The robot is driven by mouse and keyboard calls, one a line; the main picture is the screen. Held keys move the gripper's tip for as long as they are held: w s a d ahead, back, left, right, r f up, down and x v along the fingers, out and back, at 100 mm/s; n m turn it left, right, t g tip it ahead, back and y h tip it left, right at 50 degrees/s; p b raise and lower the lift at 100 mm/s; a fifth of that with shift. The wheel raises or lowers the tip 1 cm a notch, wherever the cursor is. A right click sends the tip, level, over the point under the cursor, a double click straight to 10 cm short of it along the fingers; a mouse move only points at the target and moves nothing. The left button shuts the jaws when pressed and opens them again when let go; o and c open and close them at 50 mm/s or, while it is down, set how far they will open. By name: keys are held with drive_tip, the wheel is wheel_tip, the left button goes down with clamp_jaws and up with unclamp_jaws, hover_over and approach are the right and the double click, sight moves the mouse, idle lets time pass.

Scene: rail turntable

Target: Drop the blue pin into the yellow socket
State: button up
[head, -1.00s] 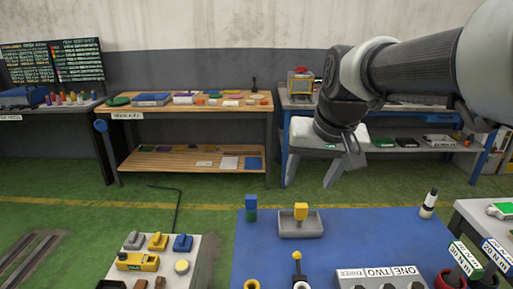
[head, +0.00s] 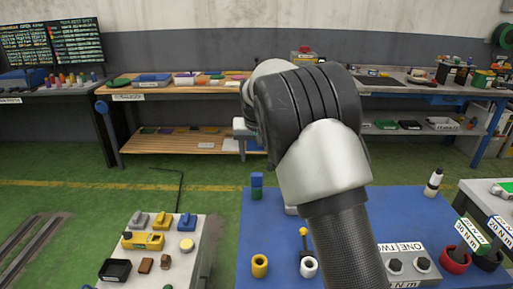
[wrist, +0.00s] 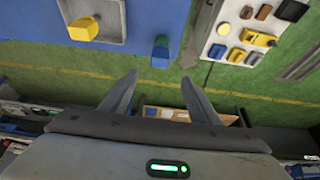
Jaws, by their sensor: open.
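The blue pin (head: 257,180) stands upright at the far left corner of the blue table top (head: 262,222), with a green part below it. It also shows in the wrist view (wrist: 160,54), just beyond my fingertips. My gripper (wrist: 158,80) is open and empty, its two fingers spread apart. In the head view my arm hides it. The yellow socket (head: 260,265), a ring with a dark hole, sits near the table's front left. It looks empty.
A white ring socket (head: 308,267) and a yellow-knobbed lever (head: 304,236) stand near the yellow socket. A grey tray (wrist: 115,38) holds a yellow block (wrist: 84,29). A side stand (head: 190,262) with buttons is left, across a green floor gap.

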sight(257, 174)
drive_tip(key=x, duration=1.2)
drive_tip(key=shift+w+f, duration=0.2)
drive_tip(key=shift+f, duration=0.15)
drive_tip(key=c, duration=1)
drive_tip(key=shift+r, duration=0.1)
drive_tip(key=shift+c, duration=1.3)
drive_tip(key=shift+r, duration=0.7)
drive_tip(key=shift+r+p, duration=2.05)
drive_tip(key=shift+r, duration=0.95)
